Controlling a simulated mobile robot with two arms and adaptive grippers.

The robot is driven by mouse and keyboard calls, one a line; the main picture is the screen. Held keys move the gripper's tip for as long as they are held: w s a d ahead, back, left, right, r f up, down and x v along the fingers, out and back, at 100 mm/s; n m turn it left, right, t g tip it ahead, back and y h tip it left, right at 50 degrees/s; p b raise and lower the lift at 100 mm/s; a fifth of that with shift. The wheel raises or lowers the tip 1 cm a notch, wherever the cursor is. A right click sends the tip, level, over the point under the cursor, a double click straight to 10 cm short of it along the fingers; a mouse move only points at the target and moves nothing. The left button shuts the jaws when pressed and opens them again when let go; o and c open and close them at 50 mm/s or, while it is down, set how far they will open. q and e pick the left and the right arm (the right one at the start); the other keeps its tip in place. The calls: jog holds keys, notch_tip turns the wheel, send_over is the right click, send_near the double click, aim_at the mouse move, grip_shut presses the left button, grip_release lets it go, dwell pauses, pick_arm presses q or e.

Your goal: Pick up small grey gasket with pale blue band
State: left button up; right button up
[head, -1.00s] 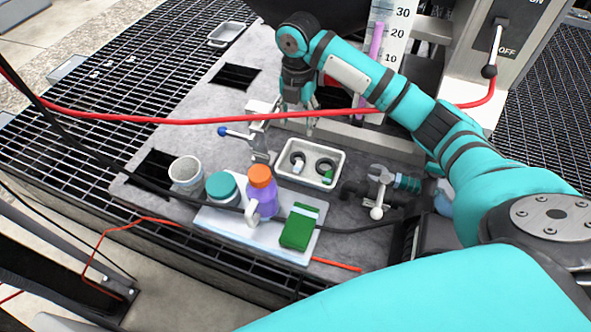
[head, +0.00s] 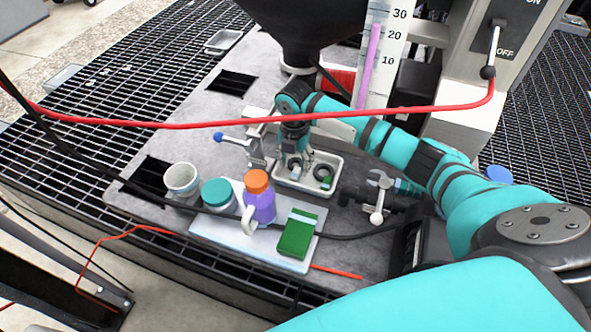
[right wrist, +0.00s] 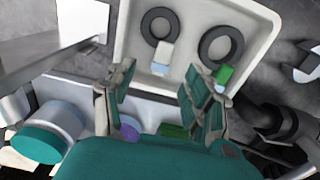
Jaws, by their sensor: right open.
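In the right wrist view, a smaller dark grey ring gasket (right wrist: 147,23) lies in a white tray (right wrist: 262,60). Its pale grey tab ends in a pale blue band (right wrist: 158,68). A larger dark ring (right wrist: 204,47) lies to its right, with a green tab that also ends in pale blue; it shows in the head view too (head: 323,170). My right gripper (right wrist: 160,80) is open and empty, its fingers at the tray's near side, pointing toward the smaller gasket. In the head view my right gripper (head: 297,160) is over the tray's left half and largely hides that gasket. My left gripper is not in view.
A clamp with a blue-tipped handle (head: 232,139) stands close left of the tray. A purple bottle (head: 260,207), teal-lidded jar (head: 217,194) and green box (head: 297,235) stand in front. A pipe valve (head: 378,196) is at right. A red cable (head: 220,123) crosses the view.

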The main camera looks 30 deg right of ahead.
aim_at(294, 174)
notch_tip(294, 174, down, 5)
jog(key=shift+a+r, duration=0.1)
jog(key=shift+r, duration=0.05)
grip_shut()
dwell(0.4)
